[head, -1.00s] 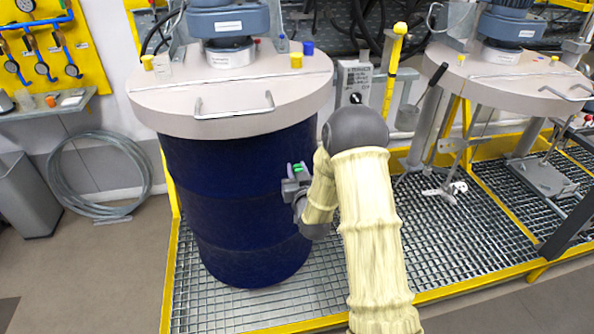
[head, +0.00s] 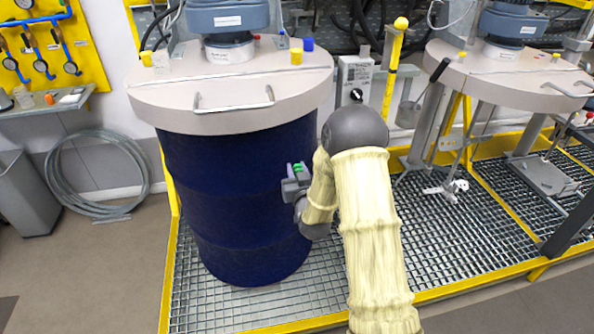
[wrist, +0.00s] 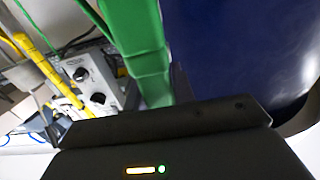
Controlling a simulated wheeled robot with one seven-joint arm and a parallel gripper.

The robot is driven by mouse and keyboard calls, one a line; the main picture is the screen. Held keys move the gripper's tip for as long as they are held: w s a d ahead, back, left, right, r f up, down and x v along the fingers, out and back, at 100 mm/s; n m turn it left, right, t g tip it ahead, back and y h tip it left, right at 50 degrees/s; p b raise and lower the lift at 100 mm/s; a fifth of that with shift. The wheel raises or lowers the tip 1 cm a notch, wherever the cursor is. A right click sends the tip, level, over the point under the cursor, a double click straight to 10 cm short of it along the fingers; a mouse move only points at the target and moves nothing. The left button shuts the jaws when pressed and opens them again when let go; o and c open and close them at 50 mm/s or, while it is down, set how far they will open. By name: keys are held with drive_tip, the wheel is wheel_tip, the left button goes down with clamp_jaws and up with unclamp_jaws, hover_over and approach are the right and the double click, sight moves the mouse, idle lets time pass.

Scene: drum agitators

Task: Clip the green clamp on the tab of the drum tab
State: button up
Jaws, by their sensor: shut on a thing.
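The blue drum (head: 230,205) stands upright under a pale round lid on the grating, left of my arm. My gripper (head: 293,178) is beside the drum's right side at mid height, shut on the green clamp (head: 299,167). Only a small green part of the clamp shows above the jaws in the head view. In the wrist view the green clamp (wrist: 145,50) extends up from the dark gripper body, with the drum (wrist: 235,45) close on its right. I cannot tell whether clamp and drum touch. I cannot make out the tab in either view.
The lid (head: 155,98) with its metal handle (head: 235,103) overhangs the drum above my gripper. A grey control box (head: 355,80) and yellow post (head: 392,70) stand behind my arm. A second agitator station (head: 510,75) is at right. Open grating (head: 440,250) lies right of my arm.

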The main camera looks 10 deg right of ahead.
drive_tip(key=shift+f+b, duration=0.35)
drive_tip(key=o, duration=1.1)
